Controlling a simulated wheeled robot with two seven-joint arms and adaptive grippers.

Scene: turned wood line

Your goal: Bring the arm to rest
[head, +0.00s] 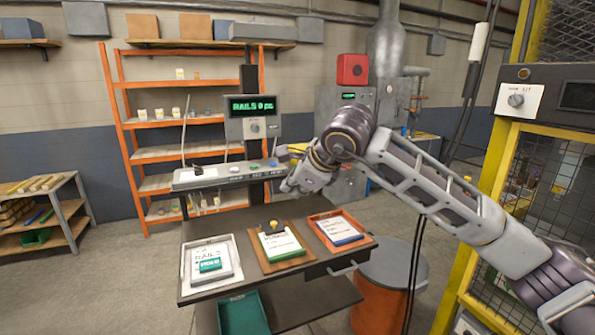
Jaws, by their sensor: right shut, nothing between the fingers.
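My right arm comes in from the right edge and reaches across to the middle of the view. My right gripper (290,187) is at its end, shut and empty, in the air above the back edge of the dark work table (290,287). It is in front of the grey control panel and apart from the things on the table. Its fingertips are small and hard to make out. My left arm and gripper are not in view.
On the table stand a white tray (184,272), a brown clipboard (262,264) and an orange tray (368,241), each with papers. A display (253,104) reads "RAILS 0". An orange shelf (128,150) stands behind. A yellow fenced cage (485,200) stands right; a lidded bin (380,300) is beside the table.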

